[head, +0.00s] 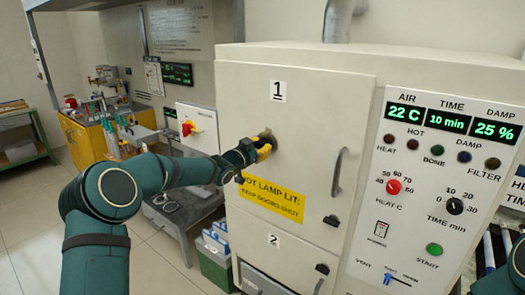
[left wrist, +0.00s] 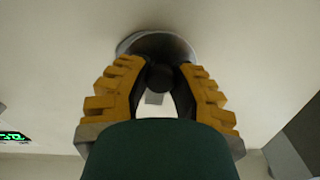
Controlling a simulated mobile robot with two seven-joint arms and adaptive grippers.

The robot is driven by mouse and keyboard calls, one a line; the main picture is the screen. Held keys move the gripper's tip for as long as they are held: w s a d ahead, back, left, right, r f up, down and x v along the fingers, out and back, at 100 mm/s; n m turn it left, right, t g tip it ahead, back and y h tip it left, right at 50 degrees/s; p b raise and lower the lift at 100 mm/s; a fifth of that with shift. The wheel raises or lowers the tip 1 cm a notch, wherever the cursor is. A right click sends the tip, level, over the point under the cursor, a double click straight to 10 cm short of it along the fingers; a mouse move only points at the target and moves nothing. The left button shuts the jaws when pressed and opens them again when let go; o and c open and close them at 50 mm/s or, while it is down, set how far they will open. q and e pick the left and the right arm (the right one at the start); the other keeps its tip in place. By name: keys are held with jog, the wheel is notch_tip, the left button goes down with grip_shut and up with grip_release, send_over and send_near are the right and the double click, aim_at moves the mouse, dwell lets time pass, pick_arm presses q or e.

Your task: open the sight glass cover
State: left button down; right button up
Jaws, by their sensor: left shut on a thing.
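The sight glass cover (head: 268,134) is a small round metal disc on the upper door, under the label 1. My left gripper (head: 264,149) reaches it from the left and hides much of it. In the left wrist view, the yellow-padded fingers of my left gripper (left wrist: 158,85) are closed on a dark knob (left wrist: 160,76). The grey disc of the cover (left wrist: 150,42) shows just behind the knob, against the pale door. Whether the cover has shifted from the glass cannot be told. My right gripper is not in view.
The upper door (head: 310,110) has a curved handle (head: 340,172) right of the cover. A yellow warning label (head: 272,199) sits below it. The control panel (head: 430,190) is at right. A grey bench (head: 180,215) and a green crate (head: 215,268) stand left of the cabinet.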

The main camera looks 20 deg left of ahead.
aim_at(258, 132)
pick_arm(q)
jog(key=shift+w+a+r+m+b, duration=0.2)
jog(key=shift+a+r+m+b, duration=0.3)
jog(key=shift+m, duration=1.4)
jog(key=shift+w+a+r+m+b, duration=0.15)
jog(key=shift+a+r+m+b, duration=0.3)
jog(key=shift+m, duration=1.45)
jog(key=shift+w+a+r+m+b, duration=0.25)
jog(key=shift+a+r+m, duration=0.4)
jog(key=shift+m, duration=1.25)
jog(key=c, duration=0.8)
grip_release()
jog(key=shift+o, duration=0.2)
